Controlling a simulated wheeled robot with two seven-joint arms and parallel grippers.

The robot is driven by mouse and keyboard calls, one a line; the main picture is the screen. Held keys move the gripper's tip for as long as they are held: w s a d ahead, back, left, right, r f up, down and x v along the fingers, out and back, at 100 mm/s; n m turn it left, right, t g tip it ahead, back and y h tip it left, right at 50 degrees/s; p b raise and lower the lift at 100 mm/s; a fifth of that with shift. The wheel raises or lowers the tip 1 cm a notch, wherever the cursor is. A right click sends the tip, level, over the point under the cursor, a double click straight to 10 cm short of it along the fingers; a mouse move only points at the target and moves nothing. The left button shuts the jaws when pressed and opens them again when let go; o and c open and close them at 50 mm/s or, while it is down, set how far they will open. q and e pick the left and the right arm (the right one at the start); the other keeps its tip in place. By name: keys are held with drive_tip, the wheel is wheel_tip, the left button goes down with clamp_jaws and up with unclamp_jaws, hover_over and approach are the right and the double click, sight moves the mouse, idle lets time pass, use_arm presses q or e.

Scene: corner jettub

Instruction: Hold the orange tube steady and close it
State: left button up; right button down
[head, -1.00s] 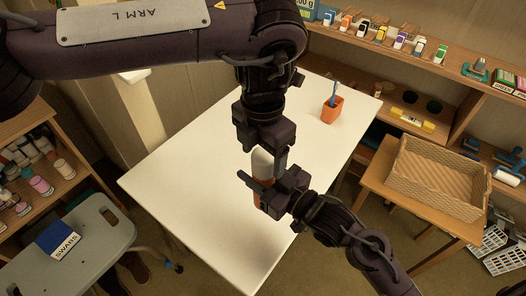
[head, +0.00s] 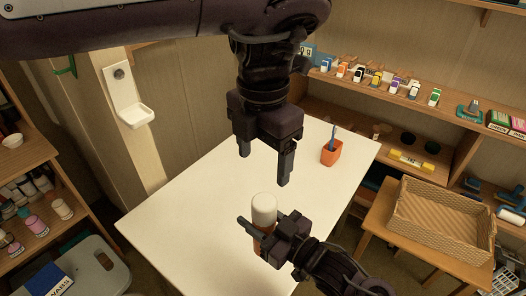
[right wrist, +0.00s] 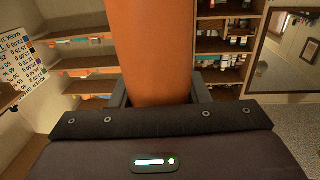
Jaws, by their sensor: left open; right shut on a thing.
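The orange tube (head: 263,238) stands upright over the near part of the white table, with a white cap (head: 264,207) on its top end. My right gripper (head: 258,232) is shut around the tube's body below the cap. In the right wrist view the orange tube (right wrist: 152,50) rises between the two fingers. My left gripper (head: 264,170) is open and empty, pointing down above the cap and apart from it. Whether the cap is fully seated cannot be told.
The white table (head: 200,210) is mostly bare. An orange cup (head: 332,152) with a blue brush stands at its far right. A wicker basket (head: 440,222) sits on a side table at the right. Shelves with small bottles line the back right and left.

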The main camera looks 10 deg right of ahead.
use_arm(q)
drive_tip(key=shift+r, duration=0.3)
idle(0.4)
